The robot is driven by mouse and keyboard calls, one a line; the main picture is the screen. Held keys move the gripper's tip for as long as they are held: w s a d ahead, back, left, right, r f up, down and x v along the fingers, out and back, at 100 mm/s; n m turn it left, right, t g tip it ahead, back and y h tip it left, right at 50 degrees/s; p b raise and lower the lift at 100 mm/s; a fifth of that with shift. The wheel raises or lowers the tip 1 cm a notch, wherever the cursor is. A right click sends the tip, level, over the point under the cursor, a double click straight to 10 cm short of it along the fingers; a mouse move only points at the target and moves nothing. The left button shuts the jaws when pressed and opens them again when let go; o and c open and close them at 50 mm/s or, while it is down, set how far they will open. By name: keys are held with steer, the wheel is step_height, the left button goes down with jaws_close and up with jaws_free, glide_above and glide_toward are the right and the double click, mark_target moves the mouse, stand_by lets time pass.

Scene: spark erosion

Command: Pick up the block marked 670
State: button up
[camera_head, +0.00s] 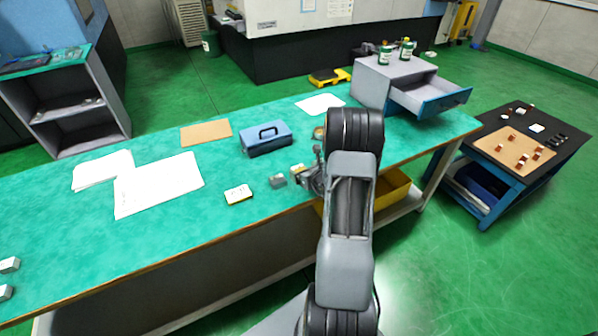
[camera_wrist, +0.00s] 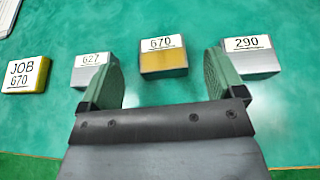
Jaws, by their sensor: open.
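The block marked 670 (camera_wrist: 163,62) has a brass-yellow front and a white label on top. In the wrist view it sits on the green bench top, upper middle, ahead of my gripper (camera_wrist: 160,86). My gripper is open and empty, with one finger to each side of the block's line. A silver block marked 627 (camera_wrist: 88,74) is to the left, partly hidden by the left finger. A silver block marked 290 (camera_wrist: 254,62) is to the right, partly behind the right finger. In the head view my gripper (camera_head: 312,180) is low over the bench's front edge.
A yellow-edged plate reading JOB 670 (camera_wrist: 25,76) lies at the far left; it also shows in the head view (camera_head: 238,194). A blue toolbox (camera_head: 266,141) stands behind the blocks. A grey cabinet with an open drawer (camera_head: 428,97) is at the bench's right end.

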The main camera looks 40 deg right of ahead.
mark_target(297, 167)
steer(key=shift+p+x, duration=0.45)
steer(key=shift+x, duration=2.1)
steer(key=shift+f, duration=0.1)
steer(key=shift+d, duration=0.1)
steer(key=shift+c, duration=0.4)
steer(key=c, duration=1.2)
steer(key=shift+c, duration=0.3)
